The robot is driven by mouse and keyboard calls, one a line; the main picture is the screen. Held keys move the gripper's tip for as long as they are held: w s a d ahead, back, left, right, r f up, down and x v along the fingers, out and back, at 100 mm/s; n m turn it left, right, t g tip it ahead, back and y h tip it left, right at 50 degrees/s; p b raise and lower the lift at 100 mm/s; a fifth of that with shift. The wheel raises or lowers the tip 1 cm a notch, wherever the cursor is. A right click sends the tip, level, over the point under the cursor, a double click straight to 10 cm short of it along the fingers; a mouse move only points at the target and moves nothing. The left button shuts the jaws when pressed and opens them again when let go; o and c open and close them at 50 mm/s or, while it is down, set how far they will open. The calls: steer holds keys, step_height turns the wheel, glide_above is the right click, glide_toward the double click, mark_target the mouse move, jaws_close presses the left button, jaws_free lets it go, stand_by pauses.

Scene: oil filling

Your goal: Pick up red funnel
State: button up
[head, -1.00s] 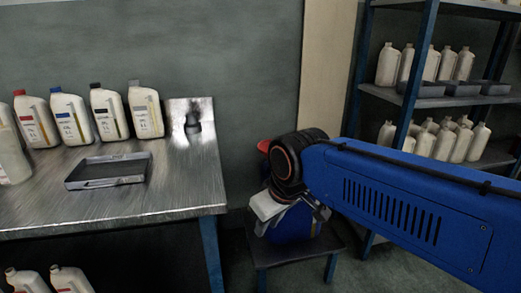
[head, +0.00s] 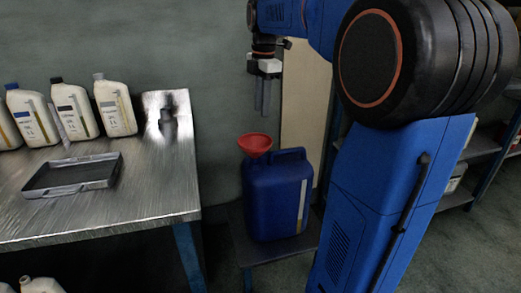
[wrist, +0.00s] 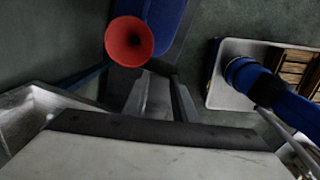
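The red funnel (head: 255,144) sits upright at the top left of a blue canister (head: 275,200), with its wide mouth facing up; its spout is hidden. The canister stands on a small dark stool (head: 262,250). My gripper (head: 263,112) points down above the funnel, apart from it and slightly to its right in the head view. Its fingers are apart with nothing between them. In the wrist view the funnel (wrist: 129,41) shows at the top, beyond the fingertips (wrist: 158,75), with part of the blue canister (wrist: 165,25) beside it.
A metal table (head: 110,210) stands left, holding a dark tray (head: 75,178) and several white bottles (head: 115,108). A wall (head: 225,80) is behind. Shelves (head: 470,185) stand at the right, partly hidden by my arm. The air around the funnel is clear.

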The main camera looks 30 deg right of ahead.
steer(key=w+d+n, duration=0.2)
steer(key=w+d, duration=0.1)
steer(key=d, duration=0.1)
glide_toward(255, 152)
steer(key=d, duration=0.1)
steer(key=d+f, duration=0.1)
steer(key=d, duration=0.2)
steer(key=shift+w+d+f, duration=0.1)
steer(key=shift+d+f, duration=0.2)
steer(key=shift+d, duration=0.05)
steer(key=shift+f, duration=2.7)
jaws_close()
